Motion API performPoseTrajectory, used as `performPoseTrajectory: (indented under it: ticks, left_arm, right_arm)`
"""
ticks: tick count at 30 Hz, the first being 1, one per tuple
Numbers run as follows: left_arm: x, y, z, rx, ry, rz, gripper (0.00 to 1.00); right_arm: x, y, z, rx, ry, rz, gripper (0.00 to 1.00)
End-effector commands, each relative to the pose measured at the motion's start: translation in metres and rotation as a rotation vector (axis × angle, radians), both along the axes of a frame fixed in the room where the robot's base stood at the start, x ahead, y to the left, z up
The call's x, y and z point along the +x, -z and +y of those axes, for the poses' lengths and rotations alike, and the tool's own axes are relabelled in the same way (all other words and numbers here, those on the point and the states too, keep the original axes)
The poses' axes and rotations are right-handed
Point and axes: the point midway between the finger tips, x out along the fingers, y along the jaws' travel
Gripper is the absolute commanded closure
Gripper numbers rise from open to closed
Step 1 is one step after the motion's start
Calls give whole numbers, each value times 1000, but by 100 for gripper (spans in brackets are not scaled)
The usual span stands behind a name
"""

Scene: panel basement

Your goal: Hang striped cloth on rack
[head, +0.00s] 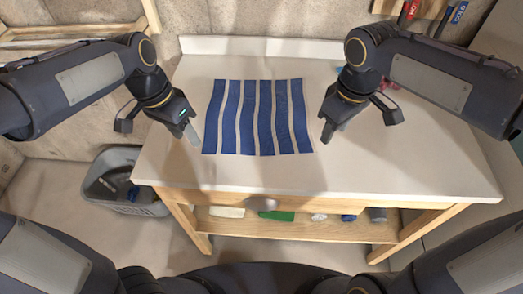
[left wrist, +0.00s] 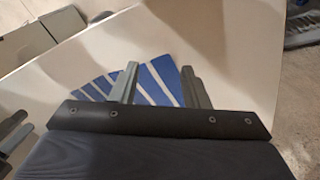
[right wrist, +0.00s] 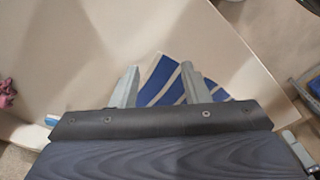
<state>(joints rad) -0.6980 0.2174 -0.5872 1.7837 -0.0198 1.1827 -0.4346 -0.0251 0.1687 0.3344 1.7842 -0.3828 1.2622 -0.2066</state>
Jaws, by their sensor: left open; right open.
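The striped cloth (head: 248,117), blue and pale, lies flat on the white table. My left gripper (head: 194,140) is open just off the cloth's left edge, and my right gripper (head: 325,137) is open just off its right edge. The cloth also shows beyond and between the open fingers in the left wrist view (left wrist: 158,85) and in the right wrist view (right wrist: 185,80). Both grippers are empty. I cannot tell a rack for certain in these views; a wooden frame (head: 75,30) stands at the upper left.
The white table (head: 400,170) is mostly clear in front of the cloth. A grey bin (head: 100,185) stands on the floor at the left. The lower shelf (head: 290,230) holds several small items, one a green one (head: 277,216). Small pink items (right wrist: 6,93) lie beyond my right gripper.

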Motion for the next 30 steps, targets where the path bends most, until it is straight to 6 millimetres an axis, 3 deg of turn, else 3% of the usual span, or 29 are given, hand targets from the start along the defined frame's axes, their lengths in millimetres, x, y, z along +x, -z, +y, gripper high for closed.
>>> performPoseTrajectory:
  ticks: [3, 9, 14, 24, 30]
  left_arm:
    - [25, 3, -21, 119, 114, -1, 58]
    - [41, 3, -35, 210, 195, -10, 58]
    - [41, 19, -36, 215, 201, -6, 58]
    - [41, 69, -35, 214, 198, -8, 58]
    - [41, 80, -35, 213, 197, -10, 58]
  right_arm:
    - [27, 11, 21, -30, -107, 39, 58]
    - [45, 21, 34, -51, -178, 64, 58]
    - [46, 38, 34, -54, -182, 68, 58]
    - [45, 87, 34, -53, -180, 67, 58]
    - [45, 99, 34, -52, -180, 66, 58]
